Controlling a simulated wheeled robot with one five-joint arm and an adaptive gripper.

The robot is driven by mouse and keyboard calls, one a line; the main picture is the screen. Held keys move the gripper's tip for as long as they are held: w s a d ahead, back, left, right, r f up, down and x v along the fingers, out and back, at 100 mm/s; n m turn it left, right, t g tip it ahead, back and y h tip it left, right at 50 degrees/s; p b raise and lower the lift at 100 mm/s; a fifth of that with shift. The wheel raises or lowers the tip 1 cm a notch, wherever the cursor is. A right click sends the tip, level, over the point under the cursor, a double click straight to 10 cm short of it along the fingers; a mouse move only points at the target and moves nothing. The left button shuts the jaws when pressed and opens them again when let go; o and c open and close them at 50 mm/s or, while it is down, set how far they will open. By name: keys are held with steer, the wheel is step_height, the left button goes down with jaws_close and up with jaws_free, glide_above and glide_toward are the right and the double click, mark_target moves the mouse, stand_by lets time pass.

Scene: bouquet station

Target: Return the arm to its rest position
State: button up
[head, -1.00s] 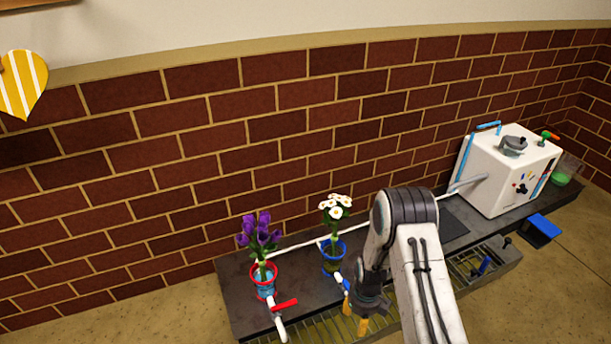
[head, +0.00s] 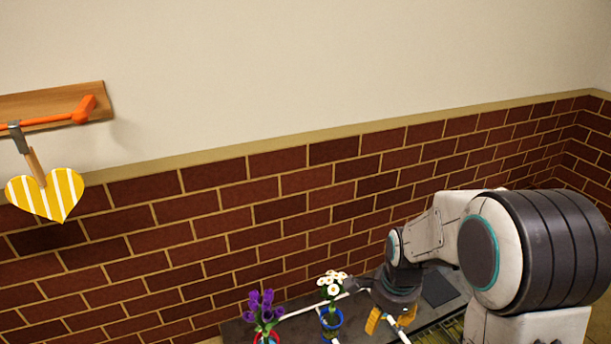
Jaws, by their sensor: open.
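My gripper (head: 388,322) shows at the lower middle right in the head view, with yellow-orange fingertips pointing down. It is open, and I see nothing between its fingers. It is to the right of the white flowers (head: 332,284) and over the dark counter (head: 300,304). My arm is folded, with its large dark joint at the lower right. The tips of the fingers are near the bottom of the picture, and what lies beneath them is partly hidden.
Purple flowers (head: 264,308) stand in a red-rimmed vase (head: 266,338) at the left. The white flowers stand in a blue-rimmed vase (head: 332,319). A yellow-striped heart (head: 46,195) hangs from an orange bar (head: 60,120) on the wall. A brick wall (head: 230,220) runs behind the counter.

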steer(key=s+r+n+p, duration=0.5)
steer(key=s+r+p, duration=0.1)
steer(key=r, duration=0.4)
steer(key=s+r+n+t+p, duration=0.1)
steer(key=s+r+n+p, duration=0.4)
steer(key=r, duration=0.6)
steer(key=s+d+r+n+p, duration=0.1)
steer(key=s+r+n+p, duration=0.4)
steer(key=r, duration=0.6)
steer(key=shift+s+n+t+p, duration=0.35)
steer(key=shift+s+p, duration=0.5)
steer(key=shift+s, duration=0.35)
